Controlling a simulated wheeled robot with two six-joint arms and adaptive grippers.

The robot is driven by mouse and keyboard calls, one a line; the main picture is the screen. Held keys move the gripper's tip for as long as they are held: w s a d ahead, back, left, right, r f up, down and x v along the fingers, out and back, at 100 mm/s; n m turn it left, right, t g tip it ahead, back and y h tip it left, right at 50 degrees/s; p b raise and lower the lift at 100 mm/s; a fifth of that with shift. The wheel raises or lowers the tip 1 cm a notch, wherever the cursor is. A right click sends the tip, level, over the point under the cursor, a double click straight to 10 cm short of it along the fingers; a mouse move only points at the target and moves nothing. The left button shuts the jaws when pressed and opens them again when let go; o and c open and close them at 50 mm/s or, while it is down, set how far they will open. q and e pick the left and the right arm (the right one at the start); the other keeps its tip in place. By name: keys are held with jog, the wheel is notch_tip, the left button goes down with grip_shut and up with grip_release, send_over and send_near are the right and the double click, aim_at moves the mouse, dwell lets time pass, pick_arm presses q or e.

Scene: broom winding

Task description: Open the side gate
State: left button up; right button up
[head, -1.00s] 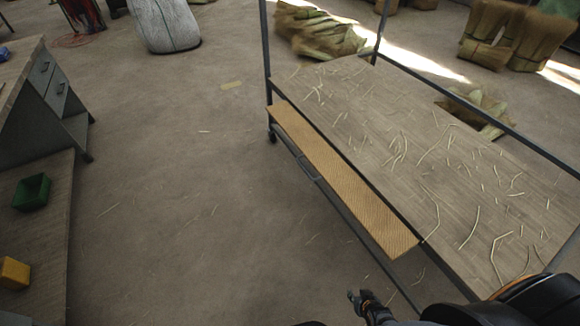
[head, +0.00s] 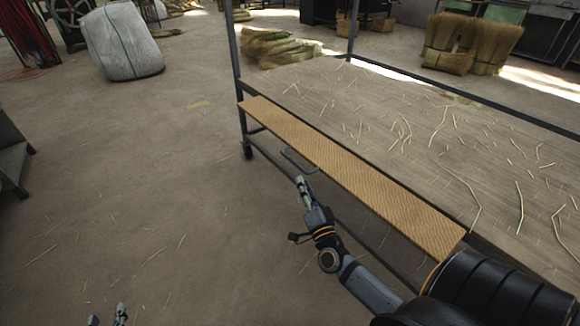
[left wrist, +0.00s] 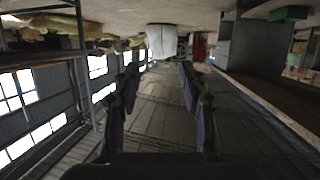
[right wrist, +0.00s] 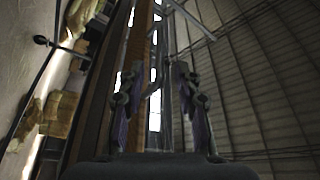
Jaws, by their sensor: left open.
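The side gate (head: 350,172) is a long tan, woven-looking panel along the near side of a dark metal-framed cart. A grey loop handle (head: 290,161) sticks out from its lower edge. My right gripper (head: 301,181) is just in front of the handle, close to it in the head view. In the right wrist view its fingers (right wrist: 157,75) are apart, with the tan panel (right wrist: 141,38) ahead; whether the handle lies between them I cannot tell. My left gripper (head: 107,316) is at the bottom left edge of the head view, open and empty, far from the gate.
The cart's wooden top (head: 440,130) is strewn with loose straws. A corner post (head: 232,70) rises at its left end. A white sack (head: 122,42) stands at the back left and straw bundles (head: 470,42) at the back right.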

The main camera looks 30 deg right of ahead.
aim_at(294, 163)
jog(key=b+x, duration=0.1)
jog(key=x, duration=0.8)
jog(key=shift+w, duration=0.1)
jog(key=shift+w+d, duration=0.1)
jog(key=shift+w, duration=0.1)
pick_arm(q)
notch_tip(294, 163, up, 13)
jog(key=w+t, duration=0.2)
jog(key=t, duration=0.3)
jog(key=shift+w+a+f+t, duration=0.15)
jog(key=shift+w+f+t, duration=0.05)
jog(key=shift+w+t, duration=0.2)
pick_arm(e)
jog(key=shift+c, duration=0.4)
grip_shut()
